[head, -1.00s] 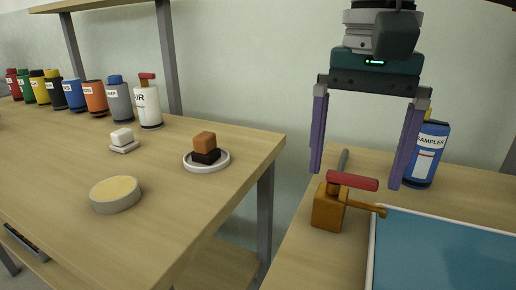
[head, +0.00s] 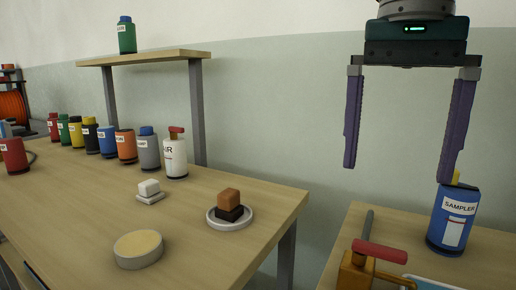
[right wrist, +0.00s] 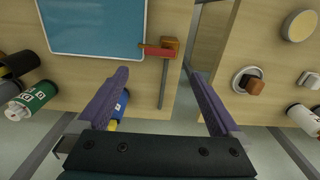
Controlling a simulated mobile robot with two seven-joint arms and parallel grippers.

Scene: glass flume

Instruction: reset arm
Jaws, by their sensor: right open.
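My right gripper (head: 400,172) hangs in the upper right of the head view, its two purple fingers wide apart with nothing between them. It is in the air above the right table, higher than the blue SAMPLER bottle (head: 455,218) and the orange valve block with a red handle (head: 380,252). In the right wrist view the open fingers (right wrist: 160,82) also show, with the red handle (right wrist: 158,52) and a grey rod beyond them. My left gripper is in neither view.
The left table (head: 90,215) holds a row of coloured bottles, a white AIR bottle (head: 175,158), a white block (head: 149,188), a round dish (head: 138,250) and a plate with a brown block (head: 229,197). A gap separates it from the right table (head: 345,235). A blue panel (right wrist: 95,28) lies on the right table.

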